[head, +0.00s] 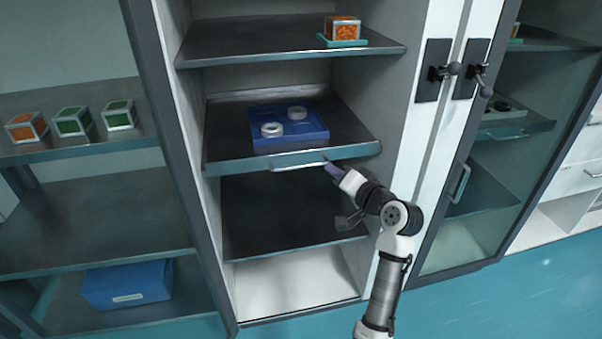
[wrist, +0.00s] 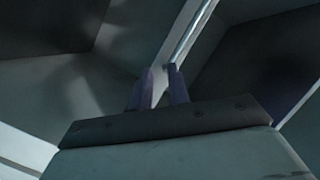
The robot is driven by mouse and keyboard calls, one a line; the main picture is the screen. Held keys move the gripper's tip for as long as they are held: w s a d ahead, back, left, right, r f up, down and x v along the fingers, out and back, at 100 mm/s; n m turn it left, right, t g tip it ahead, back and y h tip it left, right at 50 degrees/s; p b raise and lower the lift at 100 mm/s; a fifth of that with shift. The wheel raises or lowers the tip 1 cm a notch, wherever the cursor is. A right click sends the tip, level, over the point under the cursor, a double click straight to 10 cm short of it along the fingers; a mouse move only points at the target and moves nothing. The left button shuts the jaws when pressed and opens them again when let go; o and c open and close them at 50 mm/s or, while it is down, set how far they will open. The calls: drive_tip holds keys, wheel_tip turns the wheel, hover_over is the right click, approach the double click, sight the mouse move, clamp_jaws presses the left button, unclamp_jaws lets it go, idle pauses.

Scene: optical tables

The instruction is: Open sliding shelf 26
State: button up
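A sliding shelf (head: 230,165) with a pale bar handle (head: 290,166) on its front edge is in the middle of the tall open cabinet in the head view. No number is readable on it. My gripper (head: 330,168) is at the right end of this handle, with its purple fingers pointing toward the shelf front. In the wrist view, the two fingers of my gripper (wrist: 160,82) stand apart with a gap between them. A pale bar (wrist: 186,40) runs down to the fingertips. I cannot tell whether it lies between them.
The shelf carries a blue tray (head: 312,137) with two white rings. An upper shelf (head: 250,45) holds an orange-sided box (head: 343,29). A lower shelf (head: 270,220) is empty. Dark door handles (head: 440,72) stand to the right. Teal floor (head: 480,305) is open at the front right.

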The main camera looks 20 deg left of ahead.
sight(303, 167)
drive_tip(key=s+d+f+m+g+y, duration=0.1)
drive_tip(key=s+d+g+y, duration=0.25)
drive_tip(key=g+y, duration=0.35)
drive_tip(key=x, duration=1.2)
drive_tip(key=shift+w+a+f+p, duration=0.25)
drive_tip(key=shift+a+f+p, duration=0.05)
drive_tip(key=shift+a+f, duration=0.1)
clamp_jaws()
